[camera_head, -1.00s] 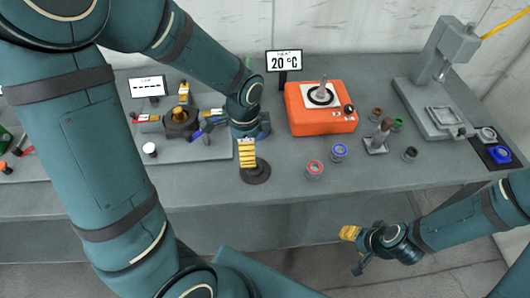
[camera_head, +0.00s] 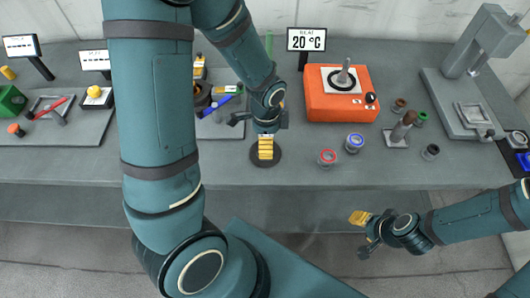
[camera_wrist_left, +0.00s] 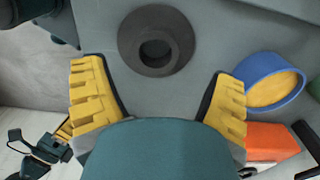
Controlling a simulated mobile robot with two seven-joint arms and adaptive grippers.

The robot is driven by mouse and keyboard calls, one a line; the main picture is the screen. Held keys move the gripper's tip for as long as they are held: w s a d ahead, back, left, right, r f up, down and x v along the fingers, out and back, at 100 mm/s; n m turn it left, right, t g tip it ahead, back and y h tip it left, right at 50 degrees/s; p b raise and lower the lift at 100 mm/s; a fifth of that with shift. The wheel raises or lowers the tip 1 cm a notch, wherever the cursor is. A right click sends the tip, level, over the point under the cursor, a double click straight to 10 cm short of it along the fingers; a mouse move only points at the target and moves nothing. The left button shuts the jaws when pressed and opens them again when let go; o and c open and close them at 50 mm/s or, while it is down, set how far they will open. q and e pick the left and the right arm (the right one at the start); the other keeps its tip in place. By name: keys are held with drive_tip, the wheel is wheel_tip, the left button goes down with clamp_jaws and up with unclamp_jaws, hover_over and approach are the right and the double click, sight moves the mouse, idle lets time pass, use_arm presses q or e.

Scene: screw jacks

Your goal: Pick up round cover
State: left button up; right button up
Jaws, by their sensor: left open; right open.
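The round cover appears to be the dark grey disc (camera_head: 273,161) with a raised hub, flat on the grey table below my left gripper. In the left wrist view the disc (camera_wrist_left: 179,63) shows whole, with a round hole in its hub. My left gripper (camera_head: 265,147) is above the disc and partly hides it in the head view. Its yellow fingers (camera_wrist_left: 158,75) are spread wide with nothing between them, and the disc lies just beyond the fingertips. My right gripper (camera_head: 363,231) is open and empty, in front of the table's front edge.
A red-ringed jar (camera_head: 327,158) and a blue-ringed jar (camera_head: 354,143) stand right of the disc. An orange heater (camera_head: 340,105) with a display (camera_head: 306,40) is behind them. A grey press (camera_head: 475,60) stands at the right. The table's front is clear.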

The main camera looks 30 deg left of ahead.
sight(254, 154)
use_arm(q)
drive_tip(key=f, duration=0.4)
drive_tip(key=shift+s+f+b, duration=0.3)
drive_tip(key=shift+f+b, duration=0.05)
drive_tip(key=shift+b, duration=0.05)
